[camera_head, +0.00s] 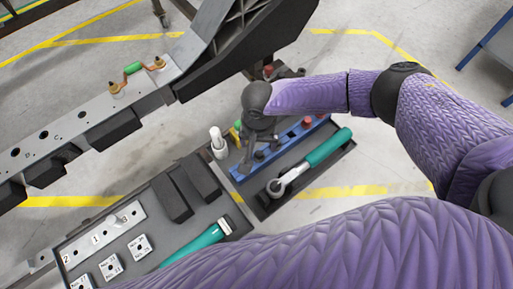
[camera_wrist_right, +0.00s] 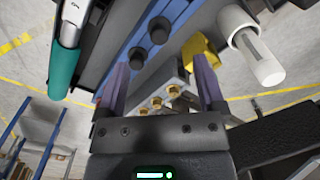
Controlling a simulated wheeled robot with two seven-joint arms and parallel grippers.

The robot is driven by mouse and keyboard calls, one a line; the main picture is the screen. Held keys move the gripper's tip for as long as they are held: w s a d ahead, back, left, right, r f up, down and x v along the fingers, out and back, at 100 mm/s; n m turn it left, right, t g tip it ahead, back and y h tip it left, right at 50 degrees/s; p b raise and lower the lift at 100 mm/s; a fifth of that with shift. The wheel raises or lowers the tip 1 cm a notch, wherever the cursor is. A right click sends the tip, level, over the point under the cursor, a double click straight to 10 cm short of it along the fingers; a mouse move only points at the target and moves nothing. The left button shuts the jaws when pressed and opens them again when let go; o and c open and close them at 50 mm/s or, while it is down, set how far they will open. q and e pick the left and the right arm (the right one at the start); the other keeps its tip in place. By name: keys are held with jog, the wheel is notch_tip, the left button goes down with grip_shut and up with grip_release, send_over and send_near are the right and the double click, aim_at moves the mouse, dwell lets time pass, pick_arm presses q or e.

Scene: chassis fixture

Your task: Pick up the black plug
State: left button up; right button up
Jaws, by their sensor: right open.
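Two black plugs stand in the blue rack (camera_head: 292,141). In the right wrist view, one black plug (camera_wrist_right: 158,30) is farther off and the other black plug (camera_wrist_right: 138,58) is nearer my fingers, both on the blue rack (camera_wrist_right: 172,12). My right gripper (camera_head: 257,152) hangs over the left part of the rack in the head view, partly hiding the plugs. In the wrist view my right gripper (camera_wrist_right: 162,88) is open, its two fingers apart with no plug held between them. My left gripper is out of view.
A white bottle (camera_head: 217,139) and a yellow object (camera_wrist_right: 200,50) stand beside the rack. A teal-handled ratchet (camera_head: 312,157) lies in front of it. Brass-coloured bolts (camera_wrist_right: 157,101) sit in a grey block. The chassis beam (camera_head: 75,130) is at left, above a parts tray (camera_head: 229,210).

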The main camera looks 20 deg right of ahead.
aim_at(259, 153)
jog(key=f+b, duration=0.1)
jog(key=f, duration=0.1)
jog(key=f+b, duration=0.2)
jog(key=f, duration=0.1)
jog(key=f+b, duration=0.2)
jog(key=f, duration=0.1)
jog(key=shift+w+d, duration=0.2)
jog(key=shift+w, duration=0.05)
jog(key=shift+r, duration=0.15)
jog(key=c, duration=1.2)
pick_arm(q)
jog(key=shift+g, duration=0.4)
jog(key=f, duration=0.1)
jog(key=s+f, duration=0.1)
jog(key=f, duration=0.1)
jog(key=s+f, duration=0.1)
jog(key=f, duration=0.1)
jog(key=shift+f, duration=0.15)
